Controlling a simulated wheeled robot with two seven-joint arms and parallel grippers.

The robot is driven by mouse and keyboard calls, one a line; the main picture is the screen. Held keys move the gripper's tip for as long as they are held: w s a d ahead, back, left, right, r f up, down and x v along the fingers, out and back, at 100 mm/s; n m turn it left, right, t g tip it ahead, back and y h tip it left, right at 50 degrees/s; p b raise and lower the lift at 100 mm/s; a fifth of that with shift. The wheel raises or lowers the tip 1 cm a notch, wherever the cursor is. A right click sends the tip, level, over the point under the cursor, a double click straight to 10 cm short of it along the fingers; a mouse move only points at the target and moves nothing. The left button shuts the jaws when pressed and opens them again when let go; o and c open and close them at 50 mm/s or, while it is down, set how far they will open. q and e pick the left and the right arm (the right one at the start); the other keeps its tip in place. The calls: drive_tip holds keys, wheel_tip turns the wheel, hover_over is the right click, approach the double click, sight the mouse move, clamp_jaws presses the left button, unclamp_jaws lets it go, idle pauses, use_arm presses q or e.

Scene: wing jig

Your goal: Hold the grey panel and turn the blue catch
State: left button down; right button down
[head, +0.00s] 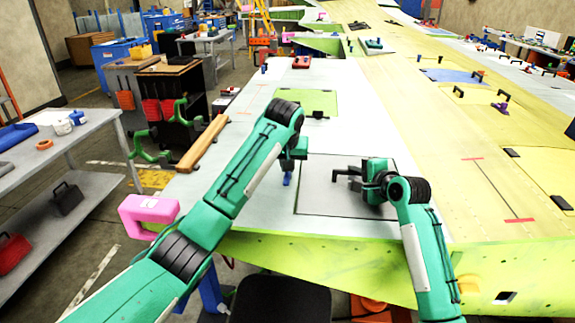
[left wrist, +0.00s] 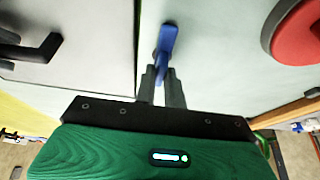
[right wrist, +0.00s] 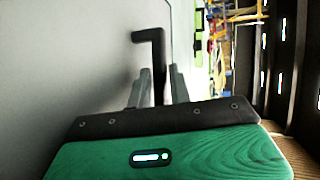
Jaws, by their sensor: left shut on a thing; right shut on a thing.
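The grey panel (head: 330,203) lies flat in the wing's pale skin, with a black bent handle (head: 347,173) on it. My right gripper (head: 365,178) is shut on this handle; the right wrist view shows the handle (right wrist: 150,36) rising between its fingers (right wrist: 160,88). The blue catch (head: 287,179) sits just beyond the panel's left edge. My left gripper (head: 291,160) is above it, shut on it. In the left wrist view the blue catch (left wrist: 166,40) is between the fingertips (left wrist: 162,75), beside the panel edge; its lower part is hidden by the fingers.
A green-yellow panel (head: 310,101) and a red part (head: 302,62) lie farther up the wing. A pink clamp (head: 147,213) and a wooden strip (head: 203,143) are at the wing's left edge. A grey bench (head: 88,145) stands at left.

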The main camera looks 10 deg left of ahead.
use_arm(q)
drive_tip(key=shift+r, duration=0.1)
use_arm(e)
drive_tip(key=shift+f, duration=0.1)
use_arm(q)
drive_tip(key=c, duration=1.5)
unclamp_jaws()
drive_tip(key=v, duration=1.2)
use_arm(e)
drive_tip(key=c, duration=1.2)
unclamp_jaws()
drive_tip(key=shift+s, duration=0.15)
